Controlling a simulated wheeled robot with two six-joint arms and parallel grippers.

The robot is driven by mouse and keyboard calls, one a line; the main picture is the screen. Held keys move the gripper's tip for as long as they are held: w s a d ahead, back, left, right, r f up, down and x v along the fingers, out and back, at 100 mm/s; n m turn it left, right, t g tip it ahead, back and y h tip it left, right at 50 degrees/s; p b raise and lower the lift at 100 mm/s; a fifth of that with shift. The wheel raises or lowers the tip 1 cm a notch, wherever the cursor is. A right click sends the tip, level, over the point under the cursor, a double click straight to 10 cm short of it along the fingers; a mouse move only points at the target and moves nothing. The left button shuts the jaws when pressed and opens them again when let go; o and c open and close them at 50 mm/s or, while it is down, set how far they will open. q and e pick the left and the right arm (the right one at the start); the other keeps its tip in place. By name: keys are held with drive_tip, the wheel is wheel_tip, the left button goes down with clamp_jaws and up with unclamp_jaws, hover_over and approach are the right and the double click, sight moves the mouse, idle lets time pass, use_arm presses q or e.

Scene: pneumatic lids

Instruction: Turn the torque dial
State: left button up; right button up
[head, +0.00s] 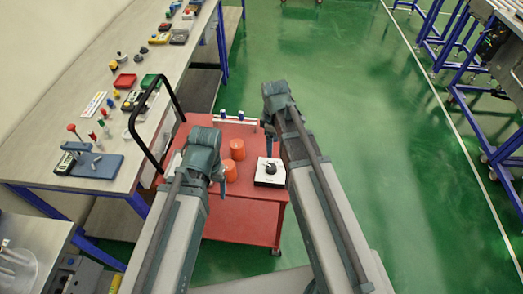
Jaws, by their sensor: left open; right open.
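A white box with a dark round dial (270,168) on its top sits on the right part of the red cart (240,226), partly beside my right arm. My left gripper (222,187) points down over the cart, left of the dial and close to the orange cylinders. My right gripper (270,138) points down behind the dial in the picture, apart from it as far as I can tell. Both grippers look empty. Their fingertips are small and partly hidden by my arms.
Two orange cylinders (237,149) stand on the cart left of the dial. A black handle (152,110) rises at the cart's left. A long workbench (60,117) with several tools and trays runs along the left. Green floor (350,90) is open behind and right.

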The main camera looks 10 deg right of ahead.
sight(272, 167)
drive_tip(key=shift+w+d+r, duration=0.1)
drive_tip(key=shift+w, duration=0.3)
wheel_tip(272, 167, down, 14)
drive_tip(key=b, duration=1.4)
drive_tip(key=shift+r, duration=0.1)
clamp_jaws()
